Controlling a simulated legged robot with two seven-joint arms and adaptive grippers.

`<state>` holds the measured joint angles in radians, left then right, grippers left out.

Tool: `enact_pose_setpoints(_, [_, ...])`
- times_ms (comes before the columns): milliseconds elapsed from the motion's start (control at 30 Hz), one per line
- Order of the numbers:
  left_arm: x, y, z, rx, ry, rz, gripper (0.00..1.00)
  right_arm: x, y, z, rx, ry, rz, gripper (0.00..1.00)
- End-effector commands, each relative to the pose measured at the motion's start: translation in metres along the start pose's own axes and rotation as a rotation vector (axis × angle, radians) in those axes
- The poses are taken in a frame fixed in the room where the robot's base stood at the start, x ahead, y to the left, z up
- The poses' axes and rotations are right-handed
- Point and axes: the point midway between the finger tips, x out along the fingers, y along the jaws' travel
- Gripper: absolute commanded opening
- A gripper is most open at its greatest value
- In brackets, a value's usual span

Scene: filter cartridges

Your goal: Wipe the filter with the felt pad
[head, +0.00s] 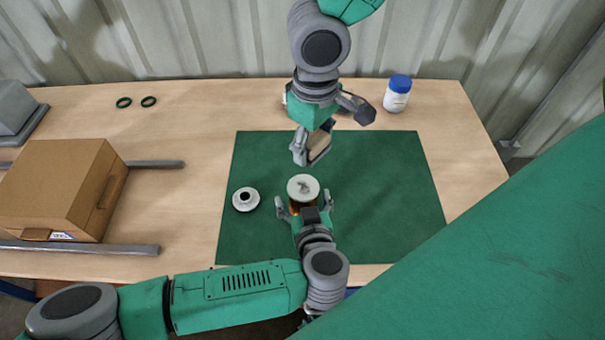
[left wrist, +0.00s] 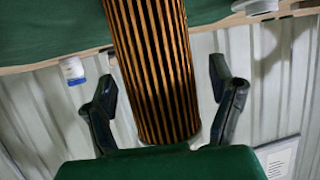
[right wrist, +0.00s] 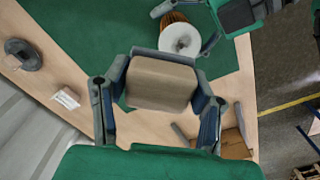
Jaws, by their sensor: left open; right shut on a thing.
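The filter (head: 303,187) stands on the green mat (head: 390,215), its pale round end cap facing up. Its orange and dark pleats (left wrist: 157,70) fill the middle of the left wrist view. My left gripper (head: 304,204) is open, with one finger on each side of the filter. My right gripper (head: 312,152) is shut on the tan felt pad (right wrist: 161,83) and holds it behind the filter, apart from it in the head view. The filter's cap (right wrist: 180,39) also shows beyond the pad in the right wrist view.
A white round part (head: 245,200) with a dark centre lies left of the filter. A blue-lidded jar (head: 397,95) stands at the back right. The mat's right side is clear.

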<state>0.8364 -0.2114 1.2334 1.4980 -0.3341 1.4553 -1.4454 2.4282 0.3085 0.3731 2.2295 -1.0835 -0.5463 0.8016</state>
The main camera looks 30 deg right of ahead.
Motion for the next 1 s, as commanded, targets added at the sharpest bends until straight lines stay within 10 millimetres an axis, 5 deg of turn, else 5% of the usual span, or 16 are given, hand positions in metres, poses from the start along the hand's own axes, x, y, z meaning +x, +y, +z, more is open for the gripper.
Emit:
enact_pose_setpoints(333, [0.003,-0.001,0.000,-0.002,0.001,0.002,0.73,-0.001,-0.002,-0.001,-0.001,0.000,0.002,0.27])
enact_pose_setpoints(500, [0.002,-0.002,0.000,-0.002,0.001,0.002,0.21,-0.001,-0.002,-0.001,-0.001,-0.001,0.003,0.27])
enact_pose_setpoints(1000, [0.003,0.000,0.000,-0.001,0.000,0.001,0.20,0.011,0.000,0.000,0.000,-0.003,0.003,0.27])
